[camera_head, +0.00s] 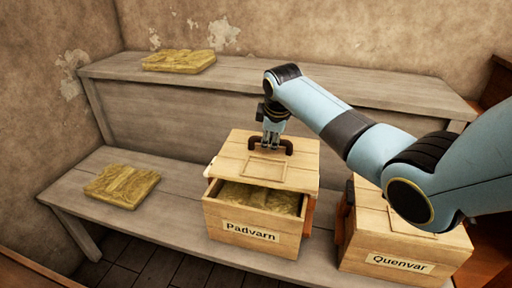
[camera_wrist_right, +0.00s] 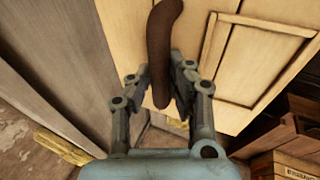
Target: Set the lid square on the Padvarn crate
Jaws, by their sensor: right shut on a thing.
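The Padvarn crate (camera_head: 248,232) is a pale wooden box on the lower bench, its name on the front. The wooden lid (camera_head: 300,178) has a dark handle (camera_head: 285,148) and a framed panel. It sits over the rear of the crate, set back, so the front is uncovered and yellowish contents (camera_head: 262,198) show. My right gripper (camera_head: 271,143) is shut on the lid's handle from above. In the right wrist view, the fingers (camera_wrist_right: 158,85) are on both sides of the brown handle (camera_wrist_right: 160,50). Whether the lid touches the rim is unclear. My left gripper is not seen.
The Quenvar crate (camera_head: 385,255) stands just right of the Padvarn crate, partly behind my right arm. Yellowish slabs lie on the lower bench (camera_head: 122,184) and the upper shelf (camera_head: 180,60).

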